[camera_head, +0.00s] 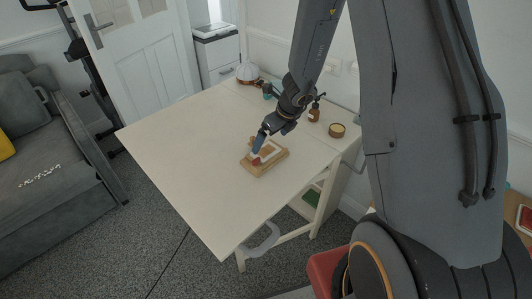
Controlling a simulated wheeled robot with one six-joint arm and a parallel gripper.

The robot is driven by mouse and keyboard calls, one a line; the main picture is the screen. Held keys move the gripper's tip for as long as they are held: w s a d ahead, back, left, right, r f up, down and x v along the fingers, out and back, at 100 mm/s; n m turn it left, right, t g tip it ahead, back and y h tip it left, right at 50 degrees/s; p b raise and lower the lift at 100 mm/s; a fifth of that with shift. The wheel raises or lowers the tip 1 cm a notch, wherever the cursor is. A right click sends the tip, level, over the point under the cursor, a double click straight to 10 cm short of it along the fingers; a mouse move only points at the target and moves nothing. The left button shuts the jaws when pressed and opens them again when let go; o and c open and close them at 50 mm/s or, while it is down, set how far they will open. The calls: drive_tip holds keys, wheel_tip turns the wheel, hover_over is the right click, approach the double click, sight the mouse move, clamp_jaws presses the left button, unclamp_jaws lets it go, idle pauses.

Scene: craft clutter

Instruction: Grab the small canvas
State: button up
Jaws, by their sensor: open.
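The small canvas (269,155) appears as a pale panel with reddish-orange patches. It rests on or against a light wooden piece (262,170) near the right part of the cream table; at this size I cannot tell exactly how it is supported. My gripper (257,150) reaches down from the upper right, with its bluish tip at the canvas's upper left side. The jaws are open. The tip overlaps the canvas in this view, and I cannot tell whether it touches. My gripper hides part of the canvas.
The cream table (185,150) is bare on its left and front. Along its back stand a white-domed object (247,71), a brown bottle (315,112) and a round tin (337,130). My arm fills the right side. A grey sofa (40,180) stands at left.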

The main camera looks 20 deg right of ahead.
sight(265, 150)
drive_tip(key=b+x, duration=0.1)
drive_tip(key=x, duration=0.5)
drive_tip(key=shift+w+a+f, duration=0.1)
drive_tip(key=shift+w+f, duration=0.05)
drive_tip(key=shift+f, duration=0.05)
drive_tip(key=c, duration=1.1)
